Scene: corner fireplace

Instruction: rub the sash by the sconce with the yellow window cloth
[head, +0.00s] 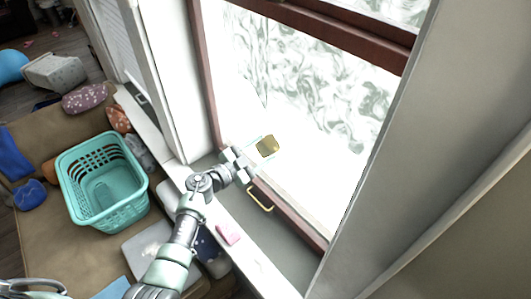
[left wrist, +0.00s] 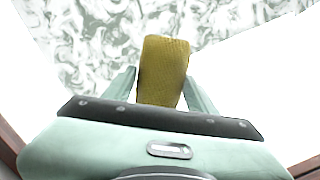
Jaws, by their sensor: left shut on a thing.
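The sash (head: 300,90) is a window with a reddish-brown frame and a bright pane. Grey-white swirly smears cover much of the upper and right part of the pane, and they also show in the left wrist view (left wrist: 85,45). My left gripper (head: 262,148) is shut on the yellow window cloth (head: 268,145) in front of the lower left part of the pane. In the left wrist view the cloth (left wrist: 163,70) stands up between the two fingers. I cannot tell whether the cloth touches the glass. No sconce shows.
A brass handle (head: 260,198) sits on the lower rail. A pink block (head: 228,232) lies on the white sill below the window. A turquoise basket (head: 100,182) stands on a brown seat at left, among cushions. A grey-white panel (head: 425,120) borders the window at right.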

